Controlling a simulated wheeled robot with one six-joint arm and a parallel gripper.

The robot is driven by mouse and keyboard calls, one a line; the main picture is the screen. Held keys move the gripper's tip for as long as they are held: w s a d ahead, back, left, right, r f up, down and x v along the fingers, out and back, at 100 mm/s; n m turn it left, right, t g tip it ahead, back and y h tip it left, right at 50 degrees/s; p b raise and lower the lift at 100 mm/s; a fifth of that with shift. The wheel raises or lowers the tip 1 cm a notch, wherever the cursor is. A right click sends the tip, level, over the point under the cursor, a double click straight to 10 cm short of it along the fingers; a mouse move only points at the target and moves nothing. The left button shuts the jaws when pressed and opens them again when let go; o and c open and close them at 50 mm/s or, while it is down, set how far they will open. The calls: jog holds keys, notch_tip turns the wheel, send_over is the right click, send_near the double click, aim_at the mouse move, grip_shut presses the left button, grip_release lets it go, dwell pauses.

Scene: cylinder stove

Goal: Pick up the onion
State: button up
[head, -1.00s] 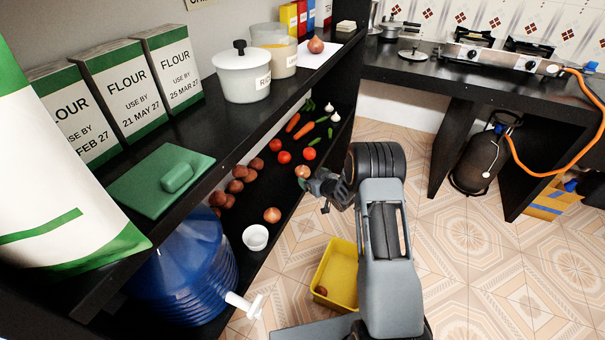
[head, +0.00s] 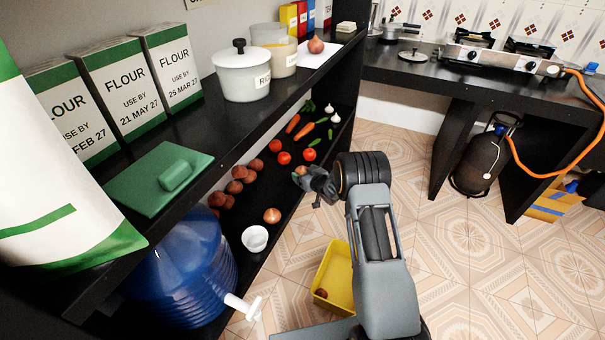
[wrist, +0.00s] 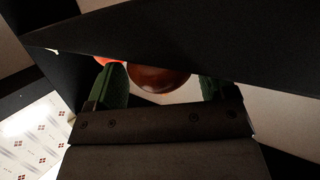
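My gripper (head: 312,181) is at the lower shelf, with its tip at a brown onion (head: 298,170) that is partly hidden behind it. In the wrist view my gripper (wrist: 161,82) has its two green fingers apart, with the reddish-brown onion (wrist: 160,78) between them near the tips. A gap shows on the onion's right side; its left side is close to the left finger, and I cannot tell whether they touch. Another onion (head: 272,215) lies nearer on the lower shelf, and one more (head: 315,45) is on the upper shelf.
A yellow crate (head: 339,270) with a round brown item stands on the floor.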

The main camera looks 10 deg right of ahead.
jog(key=c, duration=0.7)
jog(key=shift+r, duration=0.1)
jog(key=shift+r, duration=0.6)
notch_tip(320, 180, up, 3)
jog(key=shift+s+f+p, duration=0.15)
jog(key=shift+f+p, duration=0.05)
jog(key=shift+p, duration=0.35)
jog(key=s+r, duration=0.3)
jog(key=s, duration=0.1)
jog(key=s+d+r+p, duration=0.1)
jog(key=s+r, duration=0.2)
jog(key=s, duration=0.2)
jog(key=s+d+r+p, duration=0.1)
jog(key=s+r, duration=0.2)
jog(key=s, duration=0.1)
jog(key=shift+s, duration=0.3)
jog(key=shift+a, duration=0.1)
